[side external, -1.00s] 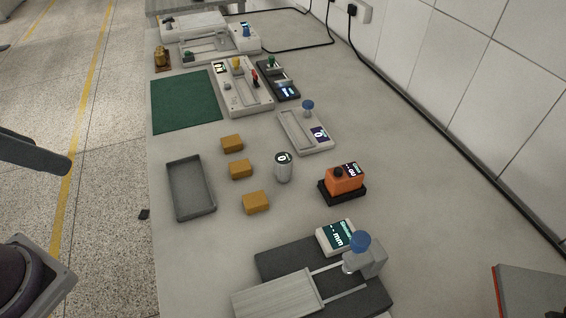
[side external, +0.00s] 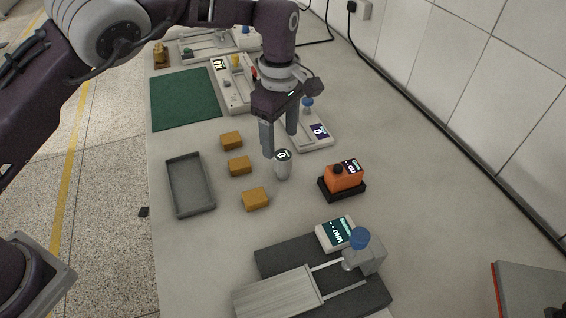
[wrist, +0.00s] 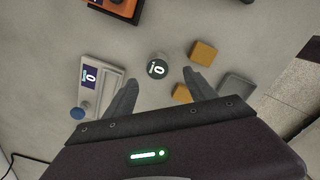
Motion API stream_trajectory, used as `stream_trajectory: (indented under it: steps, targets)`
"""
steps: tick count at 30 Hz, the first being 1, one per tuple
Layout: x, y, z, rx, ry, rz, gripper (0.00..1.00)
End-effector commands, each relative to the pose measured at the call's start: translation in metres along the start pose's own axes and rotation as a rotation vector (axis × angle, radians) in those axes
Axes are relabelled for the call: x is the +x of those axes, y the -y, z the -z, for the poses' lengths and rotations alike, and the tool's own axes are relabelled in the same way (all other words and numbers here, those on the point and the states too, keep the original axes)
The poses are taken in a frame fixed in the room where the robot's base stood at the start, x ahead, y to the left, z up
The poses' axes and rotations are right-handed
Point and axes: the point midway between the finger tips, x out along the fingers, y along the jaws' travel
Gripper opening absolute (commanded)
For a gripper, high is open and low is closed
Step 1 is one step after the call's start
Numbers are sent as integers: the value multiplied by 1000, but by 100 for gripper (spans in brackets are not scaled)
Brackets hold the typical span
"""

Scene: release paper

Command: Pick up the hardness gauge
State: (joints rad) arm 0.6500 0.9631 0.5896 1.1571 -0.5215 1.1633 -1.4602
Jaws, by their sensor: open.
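A small silver cylinder with a round dark display reading 0, which looks like the hardness gauge (side external: 283,170), stands upright on the bench. In the wrist view the gauge (wrist: 158,66) sits roughly centred between the fingertips. My gripper (side external: 280,146) is open and empty, pointing down above and slightly behind the gauge. Its fingers (wrist: 160,79) are spread either side of the gauge in the wrist view. I cannot tell whether a finger touches it.
Several tan blocks (side external: 239,166) lie left of the gauge, beside a grey tray (side external: 170,190). An orange device on a black base (side external: 345,178) stands to the right. A grey instrument with a blue knob (side external: 307,144) is behind. A larger measuring rig (side external: 280,262) lies in front.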

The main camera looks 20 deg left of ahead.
Motion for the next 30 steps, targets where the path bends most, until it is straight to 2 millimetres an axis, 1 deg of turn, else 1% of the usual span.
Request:
stream_trajectory:
  steps: [1,3,8,13,15,20,21,23,27,30]
  targets:
    - [7,0,-1,-3,-3,3,65]
    - [16,0,-1,-5,-2,4,65]
    - [33,-1,-3,-3,-3,4,65]
    - [66,-3,-6,-3,-2,5,65]
    - [71,-3,-5,-2,-2,2,65]
    - [71,-4,-5,-2,-1,1,65]
    - [70,-4,-5,-2,-1,1,57]
    - [70,-4,-5,-2,-1,1,45]
    - [70,-4,-5,-2,-1,1,18]
    - [70,-4,-5,-2,-1,1,0]
